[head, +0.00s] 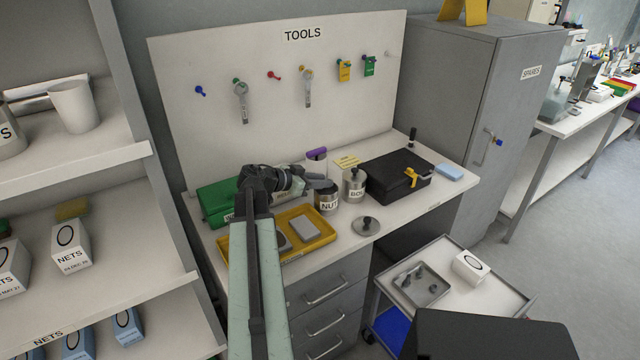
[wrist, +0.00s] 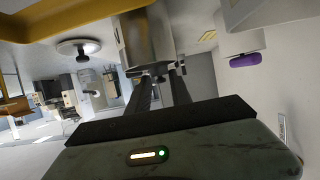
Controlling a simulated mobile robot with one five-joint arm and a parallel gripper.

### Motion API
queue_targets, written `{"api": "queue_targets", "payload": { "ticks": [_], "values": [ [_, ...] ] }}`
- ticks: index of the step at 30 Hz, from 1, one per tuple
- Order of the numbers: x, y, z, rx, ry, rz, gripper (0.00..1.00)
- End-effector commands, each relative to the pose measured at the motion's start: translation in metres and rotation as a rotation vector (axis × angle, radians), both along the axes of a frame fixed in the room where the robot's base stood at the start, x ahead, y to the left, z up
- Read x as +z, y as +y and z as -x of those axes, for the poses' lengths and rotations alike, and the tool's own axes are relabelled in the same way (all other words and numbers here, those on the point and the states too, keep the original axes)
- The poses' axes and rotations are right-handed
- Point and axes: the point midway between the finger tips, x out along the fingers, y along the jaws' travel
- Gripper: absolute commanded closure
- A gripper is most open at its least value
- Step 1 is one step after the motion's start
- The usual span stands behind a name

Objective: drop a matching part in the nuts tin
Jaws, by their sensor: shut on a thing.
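The nuts tin (head: 327,203) is a grey metal can labelled "NUT…" on the bench, beside the bolts tin (head: 355,188). A round lid with a knob (head: 366,226) lies on the bench in front; it also shows in the wrist view (wrist: 78,47). My gripper (head: 325,185) is at the top of the nuts tin in the head view, which hides the opening. In the wrist view my gripper (wrist: 160,72) is shut on a small dark metal part (wrist: 156,68), whose exact shape I cannot tell. A metal tin (wrist: 146,38) is right behind the fingertips.
A yellow tray (head: 322,240) with a grey block lies left of the tins, a green case (head: 215,204) behind it. A black case (head: 390,172) stands to the right, and a purple-capped container (head: 316,156) behind. A cart (head: 490,290) holds a grey tray and white box.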

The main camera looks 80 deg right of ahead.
Motion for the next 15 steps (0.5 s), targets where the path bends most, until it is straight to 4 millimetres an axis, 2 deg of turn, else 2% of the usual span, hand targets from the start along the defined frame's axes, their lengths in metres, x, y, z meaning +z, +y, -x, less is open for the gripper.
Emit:
{"api": "queue_targets", "payload": {
  "ticks": [3,4,6,15],
  "values": [
    [0.0014,-0.0001,0.0004,0.000,0.000,0.000,1.00],
    [0.0014,-0.0001,0.0004,-0.001,0.000,0.000,0.69],
    [0.0015,0.0000,0.0005,-0.001,0.000,0.000,0.49],
    [0.0016,0.0002,0.0005,-0.001,0.000,0.000,0.49]
  ]
}}
